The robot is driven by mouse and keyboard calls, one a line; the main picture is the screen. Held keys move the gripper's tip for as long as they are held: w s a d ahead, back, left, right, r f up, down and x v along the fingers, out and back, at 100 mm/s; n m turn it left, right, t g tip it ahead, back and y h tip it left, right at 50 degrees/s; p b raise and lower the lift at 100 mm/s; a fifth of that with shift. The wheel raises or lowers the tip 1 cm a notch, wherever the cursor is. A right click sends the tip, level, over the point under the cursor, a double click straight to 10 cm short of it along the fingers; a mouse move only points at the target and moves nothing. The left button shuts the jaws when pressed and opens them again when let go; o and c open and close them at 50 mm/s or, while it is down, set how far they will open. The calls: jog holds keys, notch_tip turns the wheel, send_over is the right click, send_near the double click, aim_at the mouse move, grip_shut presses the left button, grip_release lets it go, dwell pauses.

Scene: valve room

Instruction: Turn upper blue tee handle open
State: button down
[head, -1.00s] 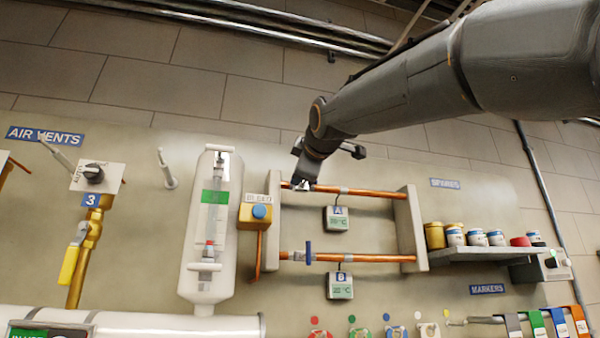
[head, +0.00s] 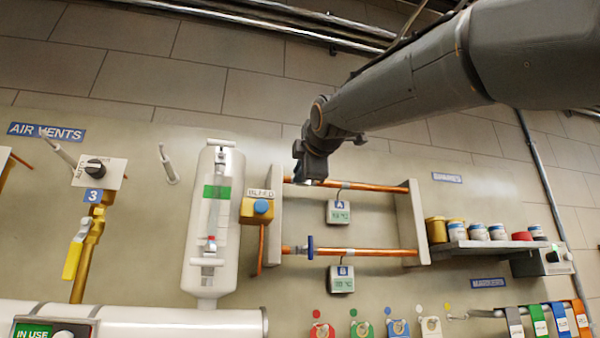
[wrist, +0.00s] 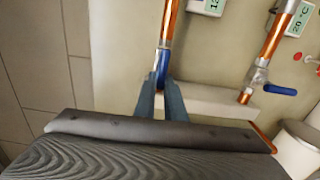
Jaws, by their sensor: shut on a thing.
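Two copper pipes run side by side on the wall panel, the upper pipe (head: 375,188) and the lower pipe (head: 375,252). My gripper (head: 312,181) is at the left end of the upper pipe. In the wrist view my gripper (wrist: 163,92) is shut, its two fingers on either side of the upper blue tee handle (wrist: 162,70). The lower blue handle (head: 310,247) stands across the lower pipe, and also shows in the wrist view (wrist: 280,90).
Display A (head: 339,212) hangs under the upper pipe and display B (head: 341,279) under the lower one. A yellow box with a blue button (head: 258,209) and a white sight-glass column (head: 212,220) are to the left. A shelf (head: 490,246) with several pots is to the right.

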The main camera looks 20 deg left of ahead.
jog(key=shift+f, duration=0.1)
jog(key=c, duration=1.8)
grip_release()
jog(key=shift+c, duration=0.2)
jog(key=shift+s, duration=0.1)
jog(key=b+v, duration=0.3)
jog(key=v, duration=0.4)
jog(key=shift+s+d, duration=0.2)
jog(key=shift+s, duration=0.1)
